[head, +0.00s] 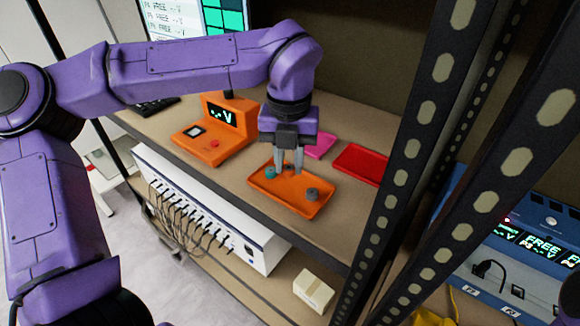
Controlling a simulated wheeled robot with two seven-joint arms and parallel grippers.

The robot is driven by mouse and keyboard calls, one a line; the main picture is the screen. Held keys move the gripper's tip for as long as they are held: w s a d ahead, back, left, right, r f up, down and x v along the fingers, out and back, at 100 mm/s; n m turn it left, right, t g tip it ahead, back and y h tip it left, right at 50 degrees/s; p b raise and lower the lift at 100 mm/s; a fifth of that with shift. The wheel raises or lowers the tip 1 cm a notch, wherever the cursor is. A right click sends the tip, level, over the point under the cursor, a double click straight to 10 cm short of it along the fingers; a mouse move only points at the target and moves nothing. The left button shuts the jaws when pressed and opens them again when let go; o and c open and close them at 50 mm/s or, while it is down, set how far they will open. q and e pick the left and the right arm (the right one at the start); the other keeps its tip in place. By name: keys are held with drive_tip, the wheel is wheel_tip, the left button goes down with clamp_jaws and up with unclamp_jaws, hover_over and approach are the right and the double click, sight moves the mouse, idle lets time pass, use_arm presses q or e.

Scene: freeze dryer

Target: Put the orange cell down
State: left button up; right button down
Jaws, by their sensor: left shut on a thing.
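My left gripper (288,170) points straight down over the orange tray (279,201) on the shelf board. Its fingers are shut on the orange cell, which I can barely make out against the tray of the same colour. I cannot tell whether the cell touches the tray floor. A teal cell (270,172) sits in the tray just left of the fingers. A dark grey cell (312,193) stands in the tray to their right. My right gripper is not in view.
An orange device with a display (216,132) stands left of the tray. A pink tray (320,147) and a red tray (361,164) lie behind and to the right. A black slotted post (425,110) rises at the right. A white box (313,290) is on the lower shelf.

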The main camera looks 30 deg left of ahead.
sight(290, 186)
use_arm(q)
drive_tip(key=shift+w+a+f, duration=0.1)
drive_tip(key=shift+w+f, duration=0.2)
drive_tip(key=f, duration=0.4)
drive_tip(key=shift+w+a+f, duration=0.1)
drive_tip(key=shift+w+a, duration=0.05)
drive_tip(key=shift+w, duration=0.25)
drive_tip(key=shift+f, duration=0.2)
drive_tip(key=o, duration=0.8)
wheel_tip(290, 186, up, 12)
drive_tip(key=shift+r, duration=0.25)
